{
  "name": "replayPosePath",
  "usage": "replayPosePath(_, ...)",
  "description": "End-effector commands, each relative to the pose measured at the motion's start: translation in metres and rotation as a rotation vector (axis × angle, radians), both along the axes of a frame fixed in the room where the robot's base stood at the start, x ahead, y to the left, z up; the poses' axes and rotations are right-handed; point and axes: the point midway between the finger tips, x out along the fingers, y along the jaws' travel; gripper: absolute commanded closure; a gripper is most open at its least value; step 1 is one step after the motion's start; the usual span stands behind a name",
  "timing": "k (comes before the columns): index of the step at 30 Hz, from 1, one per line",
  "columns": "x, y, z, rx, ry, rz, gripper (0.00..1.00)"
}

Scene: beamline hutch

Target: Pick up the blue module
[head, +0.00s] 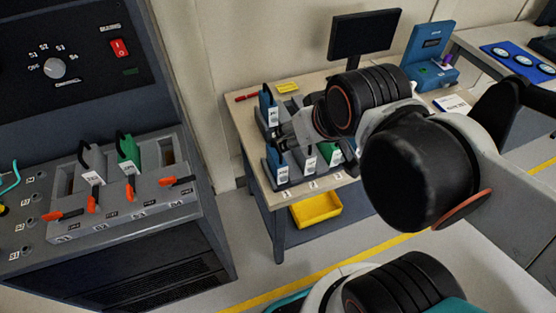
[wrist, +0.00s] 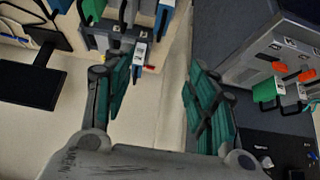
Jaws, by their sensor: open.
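Two blue modules stand in the holder on the wooden table in the head view: one at the back left (head: 265,105) and one at the front left (head: 276,165), each with a white label. In the wrist view a blue module (wrist: 164,14) shows at the top edge, beyond the fingertips; I cannot tell which of the two it is. In the head view my gripper (head: 292,130) is over the holder, partly hidden by my wrist.
A green module (head: 335,150) and a grey one (head: 308,161) stand near the front blue module. The grey cabinet (head: 130,225) at left has slots with a black-grey module (head: 91,161), a green module (head: 127,150) and orange levers. A monitor (head: 365,35) stands behind; a yellow tray (head: 316,209) sits below.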

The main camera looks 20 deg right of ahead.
Motion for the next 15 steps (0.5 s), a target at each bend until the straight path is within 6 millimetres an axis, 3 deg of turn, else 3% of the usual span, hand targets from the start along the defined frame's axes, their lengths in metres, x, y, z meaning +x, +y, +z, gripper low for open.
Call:
replayPosePath(7,0.0,0.0,0.0,0.0,0.0,0.0,0.48)
replayPosePath(11,0.001,0.0,0.001,0.001,0.005,-0.001,0.69)
replayPosePath(15,0.01,-0.001,0.006,0.008,0.043,-0.003,0.69)
